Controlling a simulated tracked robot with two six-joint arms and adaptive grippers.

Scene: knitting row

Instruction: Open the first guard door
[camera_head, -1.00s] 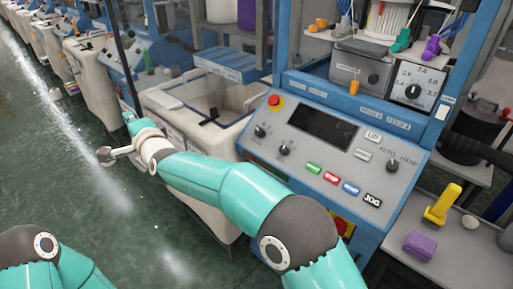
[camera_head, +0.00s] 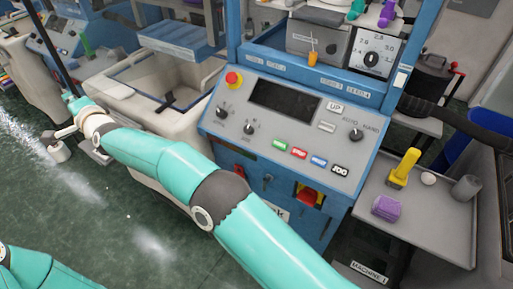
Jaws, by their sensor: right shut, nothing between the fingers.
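My right arm reaches from the bottom right up to the left, past the front of the blue machine (camera_head: 215,124). Its gripper (camera_head: 58,149) is small and far off, over the green floor beside the pale bin. It is shut and holds nothing. A thin dark upright pole (camera_head: 52,42) rises just behind the wrist; I cannot tell whether they touch. I cannot make out for sure which part is the first guard door. A blue frame (camera_head: 233,30) stands above the control panel (camera_head: 325,133). Only a teal link of my left arm shows, bottom left; its gripper is out of view.
A pale open bin (camera_head: 113,90) stands left of the machine, close behind my right arm. At right, a grey side table (camera_head: 440,222) holds a purple block (camera_head: 386,207), a yellow tool (camera_head: 404,168) and a grey cup (camera_head: 466,187). Green floor (camera_head: 100,225) at left is clear.

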